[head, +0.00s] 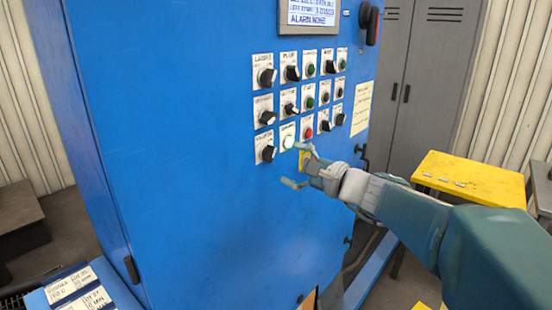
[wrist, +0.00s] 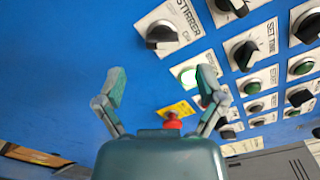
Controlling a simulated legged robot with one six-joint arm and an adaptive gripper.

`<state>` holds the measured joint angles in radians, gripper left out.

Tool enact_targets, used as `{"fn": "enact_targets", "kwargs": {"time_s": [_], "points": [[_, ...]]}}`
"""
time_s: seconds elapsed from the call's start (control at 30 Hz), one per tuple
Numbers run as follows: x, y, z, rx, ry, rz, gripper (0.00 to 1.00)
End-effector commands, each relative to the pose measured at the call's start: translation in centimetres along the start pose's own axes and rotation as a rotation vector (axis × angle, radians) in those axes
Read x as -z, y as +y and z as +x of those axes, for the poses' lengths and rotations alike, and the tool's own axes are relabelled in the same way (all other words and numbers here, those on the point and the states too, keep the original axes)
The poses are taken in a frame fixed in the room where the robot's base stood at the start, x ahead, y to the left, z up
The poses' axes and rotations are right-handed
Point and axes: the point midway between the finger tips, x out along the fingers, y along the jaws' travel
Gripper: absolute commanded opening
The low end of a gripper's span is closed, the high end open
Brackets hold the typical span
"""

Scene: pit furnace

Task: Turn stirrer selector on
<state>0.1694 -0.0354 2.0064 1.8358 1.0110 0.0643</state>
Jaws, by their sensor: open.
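The stirrer selector is a black knob on a white plate. It is labelled STIRRER in the wrist view (wrist: 163,36). In the head view it appears to be the lowest knob of the left column (head: 268,153). Its pointer's exact setting is hard to read. My gripper (head: 297,166) is open and empty in front of the blue panel, to the right of and slightly below the knob. In the wrist view, my gripper's (wrist: 162,78) fingers are spread, with the selector beyond the fingertips. I see no contact with the knob.
A lit green-white button (wrist: 186,73) sits beside the selector, near one fingertip. A red button on a yellow plate (wrist: 172,121) lies between the fingers' bases. Other knobs and buttons fill the blue cabinet's panel (head: 200,200). A yellow table (head: 470,178) stands at right.

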Motion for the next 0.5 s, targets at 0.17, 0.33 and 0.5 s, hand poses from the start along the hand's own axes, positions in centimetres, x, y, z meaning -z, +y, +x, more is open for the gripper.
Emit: {"fn": "enact_targets", "kwargs": {"time_s": [0.17,0.33,0.5], "points": [[0.1,0.1,-3.7,0.0,0.003,-0.001,0.89],[0.1,0.1,-5.7,-0.001,0.003,0.0,0.89],[0.1,0.2,-6.3,-0.003,0.001,0.001,0.89]]}}
